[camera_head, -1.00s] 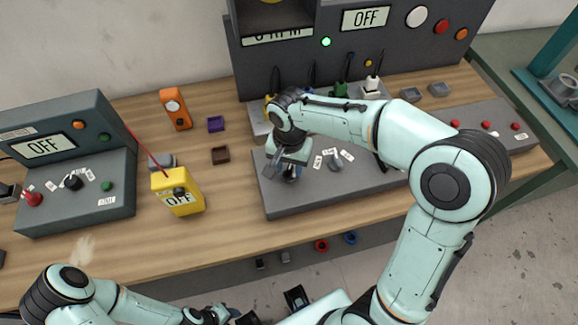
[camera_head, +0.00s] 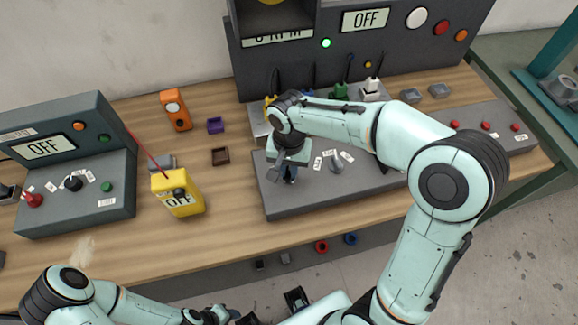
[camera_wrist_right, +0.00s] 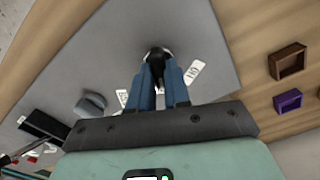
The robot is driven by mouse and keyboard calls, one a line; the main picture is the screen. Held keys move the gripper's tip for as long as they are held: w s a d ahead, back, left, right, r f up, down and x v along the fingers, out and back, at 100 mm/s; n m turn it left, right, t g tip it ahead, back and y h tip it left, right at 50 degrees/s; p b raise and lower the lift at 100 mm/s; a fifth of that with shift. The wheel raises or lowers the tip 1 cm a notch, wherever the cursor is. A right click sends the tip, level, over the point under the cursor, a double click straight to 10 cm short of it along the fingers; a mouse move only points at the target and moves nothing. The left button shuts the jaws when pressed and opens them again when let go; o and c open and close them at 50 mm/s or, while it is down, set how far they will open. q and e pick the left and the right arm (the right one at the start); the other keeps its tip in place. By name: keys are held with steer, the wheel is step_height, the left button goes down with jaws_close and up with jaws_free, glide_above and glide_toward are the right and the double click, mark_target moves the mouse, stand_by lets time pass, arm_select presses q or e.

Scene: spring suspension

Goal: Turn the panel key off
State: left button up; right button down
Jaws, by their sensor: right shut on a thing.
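My right gripper (camera_head: 290,172) reaches down onto the low sloping grey panel (camera_head: 295,205) in the head view. In the right wrist view its blue fingertips (camera_wrist_right: 161,68) are closed around a dark round key or knob (camera_wrist_right: 158,53) on the grey panel (camera_wrist_right: 190,25). White labels (camera_wrist_right: 195,71) lie beside the key. The fingers cover most of it, so its exact angle is hard to tell. In the head view the key is hidden by the gripper. My left gripper (camera_head: 212,314) is low at the bottom edge, away from the panel, its jaws unclear.
A grey lever knob (camera_head: 337,163) stands right of my right gripper on the same panel. The upright panel behind has a display reading OFF (camera_head: 366,19) and a lit green lamp (camera_head: 326,43). A yellow meter (camera_head: 178,193) and a left console (camera_head: 75,215) stand to the left.

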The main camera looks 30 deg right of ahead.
mark_target(288, 172)
steer(key=n, duration=0.5)
arm_select(q)
steer(key=shift+w+r+p, duration=0.35)
steer(key=shift+r+p, duration=0.15)
steer(key=shift+r, duration=0.1)
arm_select(e)
steer(key=n, duration=0.5)
steer(key=shift+a+n, duration=0.1)
steer(key=shift+n, duration=0.3)
steer(key=c, duration=1.1)
jaws_free()
steer(key=shift+r, duration=0.15)
arm_select(q)
steer(key=shift+w+r+p, duration=0.8)
steer(key=shift+r+p, duration=0.05)
steer(key=shift+r, duration=0.3)
arm_select(e)
step_height(288, 172, up, 13)
steer(key=shift+r, duration=0.1)
arm_select(q)
steer(key=shift+s, duration=0.1)
